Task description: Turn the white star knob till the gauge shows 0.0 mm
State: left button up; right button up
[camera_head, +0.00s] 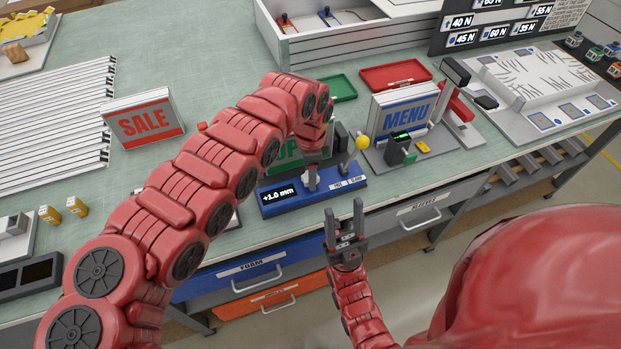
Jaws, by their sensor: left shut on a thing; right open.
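The gauge (279,194) is a dark display reading +1.0 mm, on the left front of a blue base (296,205) at the bench's front edge. My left gripper (312,168) reaches down over this base from above and is shut, at the spot where a small pale part shows. The white star knob is mostly hidden by the gripper and wrist, so I cannot make out its shape. My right gripper (343,213) is open and empty, fingers pointing up, in front of the bench edge and apart from the base.
A green sign (286,154) stands behind the base, partly covered by my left arm. A SALE sign (145,121) is at left. Drawers (250,268) lie below the bench edge.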

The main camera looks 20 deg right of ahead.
pick_arm(q)
jog(key=m+b, duration=0.1)
jog(key=b, duration=0.1)
jog(key=m+b, duration=0.2)
jog(key=shift+f, duration=0.3)
jog(key=shift+r+m+b, duration=0.25)
jog(key=shift+m+b, duration=1.1)
jog(key=shift+m, duration=0.35)
jog(key=o, duration=1.4)
jog(key=shift+c, duration=0.2)
jog(key=shift+r, duration=0.1)
